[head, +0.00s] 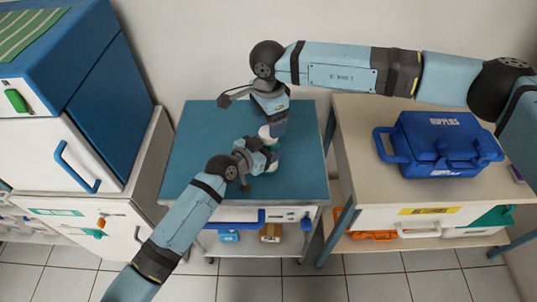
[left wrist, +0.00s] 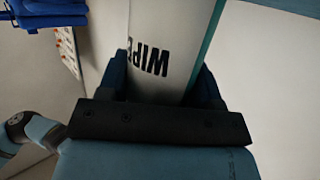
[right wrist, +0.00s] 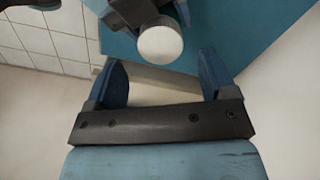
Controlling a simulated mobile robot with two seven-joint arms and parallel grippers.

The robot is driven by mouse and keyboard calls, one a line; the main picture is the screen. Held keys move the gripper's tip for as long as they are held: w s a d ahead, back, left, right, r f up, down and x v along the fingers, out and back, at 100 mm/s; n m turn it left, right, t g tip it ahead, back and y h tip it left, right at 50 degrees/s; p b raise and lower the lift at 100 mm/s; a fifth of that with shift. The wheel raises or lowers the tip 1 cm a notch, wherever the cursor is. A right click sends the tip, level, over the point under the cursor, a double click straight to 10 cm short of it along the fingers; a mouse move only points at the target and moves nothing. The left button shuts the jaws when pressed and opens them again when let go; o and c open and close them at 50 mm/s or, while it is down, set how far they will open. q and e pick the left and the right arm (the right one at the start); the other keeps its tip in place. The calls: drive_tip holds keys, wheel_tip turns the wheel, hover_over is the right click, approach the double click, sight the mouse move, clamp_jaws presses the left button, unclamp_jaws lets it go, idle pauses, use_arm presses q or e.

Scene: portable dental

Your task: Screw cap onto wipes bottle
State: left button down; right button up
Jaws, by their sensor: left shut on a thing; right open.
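The wipes bottle (left wrist: 160,52), white with black "WIPE" lettering and a green band, stands between the fingers of my left gripper (left wrist: 162,85), which is shut on it. In the head view my left gripper (head: 268,163) holds it over the teal cart top. A round white top (right wrist: 160,45), seemingly the cap, shows end-on in the right wrist view; it is also seen in the head view (head: 266,132). I cannot tell how tightly it sits. My right gripper (right wrist: 165,80) is open and empty, just above and beside the white top, with its fingers apart from it.
The teal cart top (head: 195,150) is otherwise clear. A blue supplies case (head: 440,140) stands on the beige table (head: 360,115) at right. A blue and white cabinet (head: 70,120) stands at left. My right arm reaches across above the beige table.

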drive_tip(key=shift+c, duration=0.4)
wheel_tip(320, 180, up, 4)
drive_tip(key=n, duration=0.3)
drive_tip(key=shift+f, duration=0.25)
drive_tip(key=shift+f, duration=4)
